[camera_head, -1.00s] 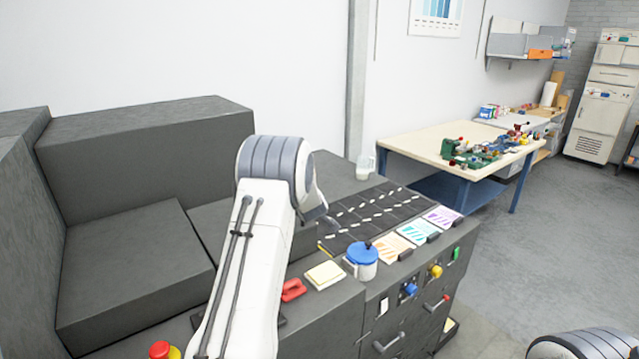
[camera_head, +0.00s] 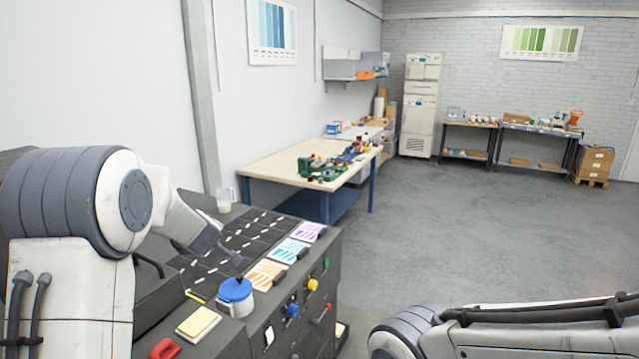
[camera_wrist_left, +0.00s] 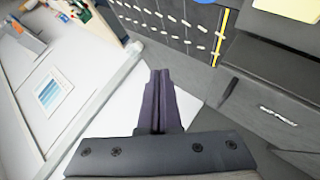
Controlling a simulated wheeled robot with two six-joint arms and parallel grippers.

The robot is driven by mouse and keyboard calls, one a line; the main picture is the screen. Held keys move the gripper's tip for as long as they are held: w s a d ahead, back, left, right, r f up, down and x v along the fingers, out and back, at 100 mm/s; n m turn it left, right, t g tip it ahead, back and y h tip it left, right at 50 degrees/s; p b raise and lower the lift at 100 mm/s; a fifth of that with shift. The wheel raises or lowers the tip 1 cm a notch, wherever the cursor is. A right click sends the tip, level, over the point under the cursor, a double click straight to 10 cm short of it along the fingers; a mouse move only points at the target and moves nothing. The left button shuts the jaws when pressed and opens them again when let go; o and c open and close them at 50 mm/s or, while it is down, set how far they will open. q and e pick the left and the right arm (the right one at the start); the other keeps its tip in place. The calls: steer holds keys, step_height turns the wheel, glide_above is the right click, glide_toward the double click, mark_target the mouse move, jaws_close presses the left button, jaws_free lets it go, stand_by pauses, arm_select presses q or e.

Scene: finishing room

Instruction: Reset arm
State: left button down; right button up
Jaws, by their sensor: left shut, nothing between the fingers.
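My left gripper (camera_wrist_left: 159,78) shows in the left wrist view with its two dark fingers shut together and nothing between them. It is clear of the slotted black panel (camera_wrist_left: 172,22), which lies beyond its tips. In the head view my left arm comes in from the left, bent, and its dark end is over the grey machine console (camera_head: 170,315). My right arm lies across the bottom right of the head view; its gripper is not visible.
A blue-lidded jar (camera_head: 235,298), a yellow pad (camera_head: 198,324), a red object (camera_head: 164,349) and coloured cards (camera_head: 290,250) sit along the console's edge. A clear cup (camera_head: 223,200) stands at its back. A workbench (camera_head: 275,169) stands beyond. The floor at right is open.

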arm_select(q)
steer(key=s+d+f+m+g+h+b, duration=0.1)
steer(key=s+d+f+m+h, duration=0.1)
steer(key=s+d+m, duration=0.5)
steer(key=s+d+f+g+h+b, duration=0.1)
steer(key=s+d+g+h, duration=0.3)
steer(key=d, duration=0.7)
steer(key=s+d+f+m+t+h+b, duration=0.15)
steer(key=s+d+m, duration=0.25)
steer(key=s+d, duration=0.4)
steer(key=s+f+m+g+y+b, duration=0.1)
steer(key=s+f+m+g, duration=0.1)
steer(key=s, duration=0.6)
steer(key=s+f+m+g+b, duration=0.1)
steer(key=s+m, duration=0.3)
steer(key=s, duration=0.4)
steer(key=s+f+m+g+y+b, duration=0.1)
steer(key=s+f+m+g, duration=0.2)
steer(key=s, duration=0.6)
steer(key=shift+d+f+m+g+y, duration=0.15)
steer(key=shift+f+m+g+y, duration=0.25)
steer(key=shift+m+g, duration=0.2)
